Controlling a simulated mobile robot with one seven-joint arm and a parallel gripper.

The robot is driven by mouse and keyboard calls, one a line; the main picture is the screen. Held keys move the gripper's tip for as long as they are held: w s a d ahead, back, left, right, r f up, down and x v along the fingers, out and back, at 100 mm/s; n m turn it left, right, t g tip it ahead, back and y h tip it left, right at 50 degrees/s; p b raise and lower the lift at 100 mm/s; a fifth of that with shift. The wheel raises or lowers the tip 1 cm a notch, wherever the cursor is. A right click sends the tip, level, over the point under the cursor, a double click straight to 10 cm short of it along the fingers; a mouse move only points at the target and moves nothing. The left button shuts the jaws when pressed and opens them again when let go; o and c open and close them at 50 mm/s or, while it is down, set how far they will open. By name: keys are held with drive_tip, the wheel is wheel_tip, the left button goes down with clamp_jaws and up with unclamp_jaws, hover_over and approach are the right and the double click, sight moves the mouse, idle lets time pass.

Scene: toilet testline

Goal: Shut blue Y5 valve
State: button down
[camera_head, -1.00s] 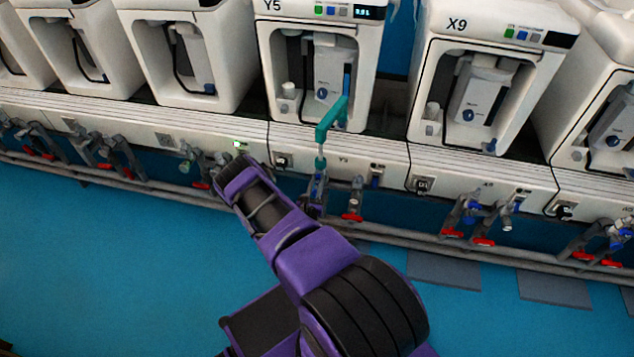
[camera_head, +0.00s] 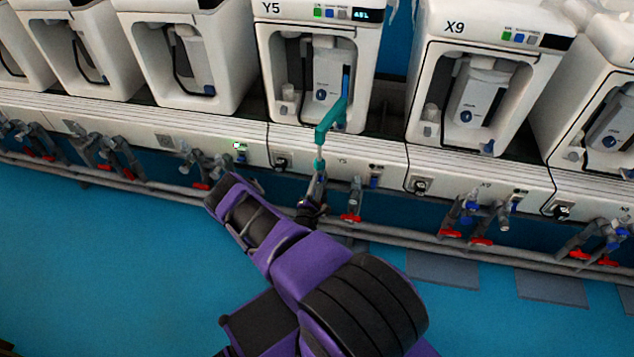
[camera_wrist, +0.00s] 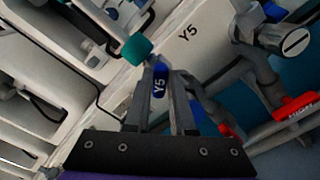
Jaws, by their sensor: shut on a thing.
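In the head view my gripper (camera_head: 315,192) is at the pipe below the Y5 machine (camera_head: 268,60), just under the teal connector (camera_head: 319,163). The handle is hidden there by my gripper and arm. The teal connector also shows in the wrist view (camera_wrist: 137,48), close to the fingertips.
A red-handled valve (camera_head: 351,217) stands right of my gripper; its red handle (camera_wrist: 297,107) shows in the wrist view. The X9 machine (camera_head: 490,70) has its own valves (camera_head: 466,212) further right. A grey pipe runs along the line. The blue floor in front is open.

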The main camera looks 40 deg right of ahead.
drive_tip(key=m+p, duration=0.1)
drive_tip(key=m, duration=0.2)
drive_tip(key=shift+m, duration=0.3)
drive_tip(key=shift+m+p, duration=0.65)
drive_tip(key=shift+m, duration=1.25)
drive_tip(key=shift+f+m, duration=0.1)
drive_tip(key=shift+m, duration=0.2)
drive_tip(key=c, duration=0.8)
unclamp_jaws()
drive_tip(key=shift+o, duration=0.2)
